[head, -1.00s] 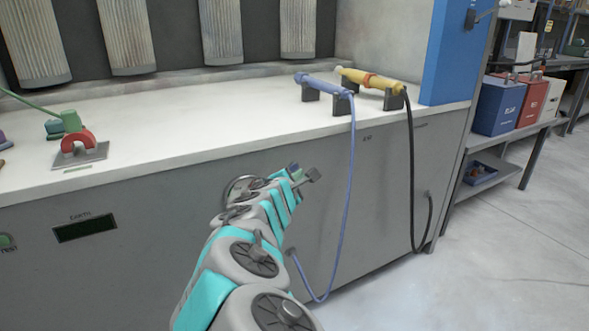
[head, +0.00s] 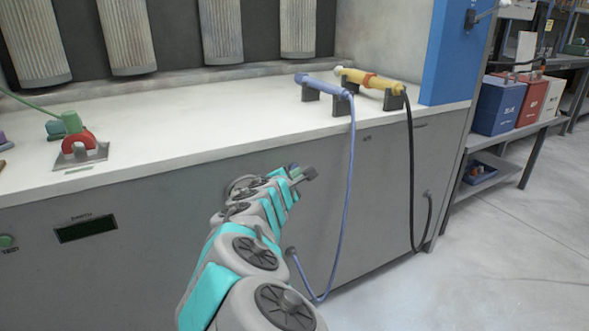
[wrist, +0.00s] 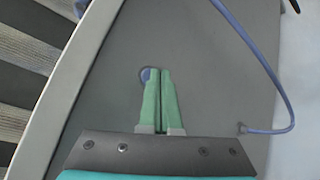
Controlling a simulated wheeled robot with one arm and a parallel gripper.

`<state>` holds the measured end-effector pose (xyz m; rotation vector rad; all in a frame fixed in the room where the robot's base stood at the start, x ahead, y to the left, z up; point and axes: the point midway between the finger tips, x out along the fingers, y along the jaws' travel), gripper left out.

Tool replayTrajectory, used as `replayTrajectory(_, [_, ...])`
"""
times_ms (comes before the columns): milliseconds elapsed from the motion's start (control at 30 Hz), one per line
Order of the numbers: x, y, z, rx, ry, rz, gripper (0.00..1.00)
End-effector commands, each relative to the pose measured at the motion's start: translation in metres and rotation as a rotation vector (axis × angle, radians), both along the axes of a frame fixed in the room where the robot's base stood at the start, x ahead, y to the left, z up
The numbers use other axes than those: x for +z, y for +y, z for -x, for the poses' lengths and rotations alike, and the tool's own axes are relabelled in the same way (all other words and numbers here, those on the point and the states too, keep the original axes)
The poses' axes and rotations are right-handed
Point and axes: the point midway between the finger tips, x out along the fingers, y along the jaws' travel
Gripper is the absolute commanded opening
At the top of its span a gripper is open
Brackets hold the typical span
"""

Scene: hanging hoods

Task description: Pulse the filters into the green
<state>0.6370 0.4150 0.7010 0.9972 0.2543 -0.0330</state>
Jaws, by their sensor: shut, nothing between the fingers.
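Several pale pleated filters (head: 127,35) hang along the back wall behind the white counter, their tops cut off in the head view. My gripper (wrist: 159,72) is shut and empty, its green fingers pointing at the grey cabinet front (wrist: 205,60). A small round blue thing with a dark ring (wrist: 146,73), perhaps a button, shows beside the left fingertip in the wrist view; I cannot tell whether they touch. In the head view my gripper (head: 304,174) is low in front of the cabinet. A dark display (head: 86,229) and a green button (head: 6,242) are on the cabinet front at left.
A blue wand (head: 322,83) and a yellow wand (head: 370,81) rest in holders on the counter. The blue hose (head: 349,190) hangs just right of my gripper. A red and green clamp-like fitting (head: 79,142) stands at left. Floor at right is open.

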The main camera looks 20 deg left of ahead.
Motion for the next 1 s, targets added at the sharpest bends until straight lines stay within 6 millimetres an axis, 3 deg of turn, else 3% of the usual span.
replayTrajectory(700, [0.000, 0.003, -0.003, 0.000, 0.000, 0.000, 0.00])
replayTrajectory(1000, [0.000, -0.007, 0.005, -0.003, -0.002, 0.002, 0.00])
